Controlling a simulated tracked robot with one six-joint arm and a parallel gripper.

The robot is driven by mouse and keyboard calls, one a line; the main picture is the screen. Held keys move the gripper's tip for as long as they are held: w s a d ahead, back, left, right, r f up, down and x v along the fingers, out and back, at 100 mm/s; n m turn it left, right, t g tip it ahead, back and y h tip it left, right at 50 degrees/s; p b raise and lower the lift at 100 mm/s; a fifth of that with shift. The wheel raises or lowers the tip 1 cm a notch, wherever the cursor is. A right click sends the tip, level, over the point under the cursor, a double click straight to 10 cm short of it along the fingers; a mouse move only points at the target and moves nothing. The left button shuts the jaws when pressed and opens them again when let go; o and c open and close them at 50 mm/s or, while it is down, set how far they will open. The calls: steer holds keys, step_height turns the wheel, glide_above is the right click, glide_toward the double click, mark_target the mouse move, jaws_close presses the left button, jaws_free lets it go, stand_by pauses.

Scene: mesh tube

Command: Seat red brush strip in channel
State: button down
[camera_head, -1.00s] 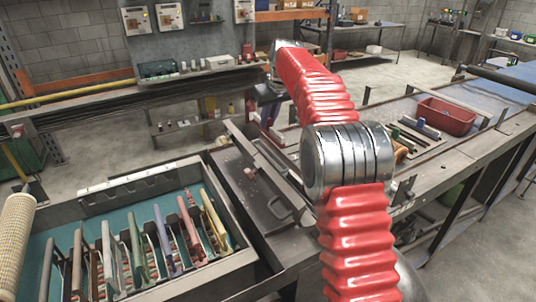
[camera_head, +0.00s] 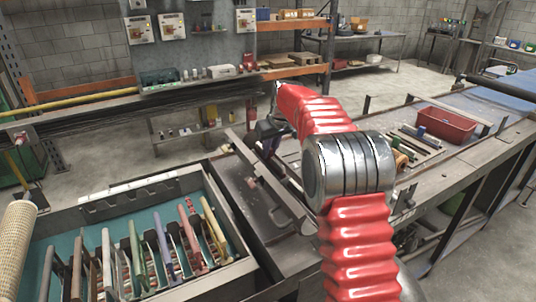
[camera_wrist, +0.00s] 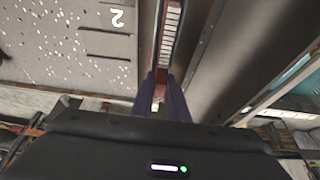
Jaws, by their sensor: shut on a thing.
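My gripper (camera_wrist: 162,92) has its purple fingers close together on a narrow dark-red piece (camera_wrist: 162,74), seemingly the red brush strip, at the mouth of a long grey channel (camera_wrist: 205,55). A pale segmented row with reddish edges (camera_wrist: 171,30) runs away from the fingers inside the channel. How deep the held piece sits cannot be told. In the head view my gripper (camera_head: 268,138) is small and partly hidden by my arm, over the bench beside the grey rail (camera_head: 265,180). The held piece is not distinguishable there.
A teal-lined tray (camera_head: 235,268) at the lower left holds several coloured strips, one of them red (camera_head: 188,235). A red tub (camera_head: 446,126) and loose parts stand on the right bench.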

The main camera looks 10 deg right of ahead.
steer(key=shift+f, duration=0.7)
steer(key=c, duration=1.7)
jaws_free()
steer(key=shift+r, duration=0.1)
steer(key=v, duration=1.2)
